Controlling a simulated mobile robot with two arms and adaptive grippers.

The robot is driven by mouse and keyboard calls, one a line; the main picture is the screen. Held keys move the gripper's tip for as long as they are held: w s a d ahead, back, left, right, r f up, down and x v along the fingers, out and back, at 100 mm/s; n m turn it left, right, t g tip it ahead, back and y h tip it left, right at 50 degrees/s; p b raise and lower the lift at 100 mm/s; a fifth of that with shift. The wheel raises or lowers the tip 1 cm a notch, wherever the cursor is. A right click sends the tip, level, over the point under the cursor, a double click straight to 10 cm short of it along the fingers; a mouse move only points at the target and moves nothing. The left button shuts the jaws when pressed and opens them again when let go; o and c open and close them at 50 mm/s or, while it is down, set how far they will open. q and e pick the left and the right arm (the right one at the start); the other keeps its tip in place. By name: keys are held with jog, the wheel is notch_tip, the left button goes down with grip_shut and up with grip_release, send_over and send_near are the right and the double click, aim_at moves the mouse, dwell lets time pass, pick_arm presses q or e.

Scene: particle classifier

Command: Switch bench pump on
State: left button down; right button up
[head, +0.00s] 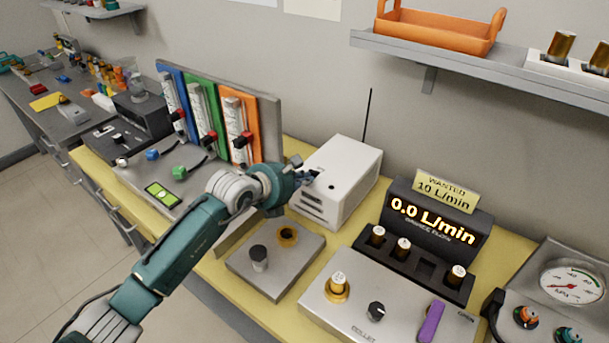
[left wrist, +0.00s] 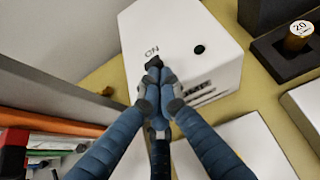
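The bench pump appears to be the white box (head: 343,178) on the yellow bench, with a thin black rod rising behind it. My left gripper (head: 309,178) is at its left front face. In the left wrist view, the fingers (left wrist: 156,88) of my left gripper are drawn together over the white box (left wrist: 205,50), next to the printed word ON. A small dark part shows at the fingertips; whether it is a switch, and whether the fingers touch it, I cannot tell. A dark round spot (left wrist: 199,49) lies to the right. My right gripper is not in view.
The flow display (head: 432,219) reads 0.0 L/min under a yellow sign (head: 445,190) saying WANTED 10 L/min. A grey panel (head: 380,306) with a knob and purple lever (head: 431,321) stands in front. Coloured flow tubes (head: 205,112) stand left of the pump. A gauge (head: 571,282) is at right.

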aim_at(314, 172)
pick_arm(q)
jog(key=shift+w, duration=0.1)
jog(key=shift+w+d+f+b, duration=0.2)
jog(key=shift+w+d+b, duration=0.5)
jog(key=shift+b, duration=0.4)
jog(key=shift+w+d+r, duration=0.1)
jog(key=shift+w+d, duration=0.05)
jog(key=shift+w, duration=0.35)
jog(key=shift+r, duration=0.1)
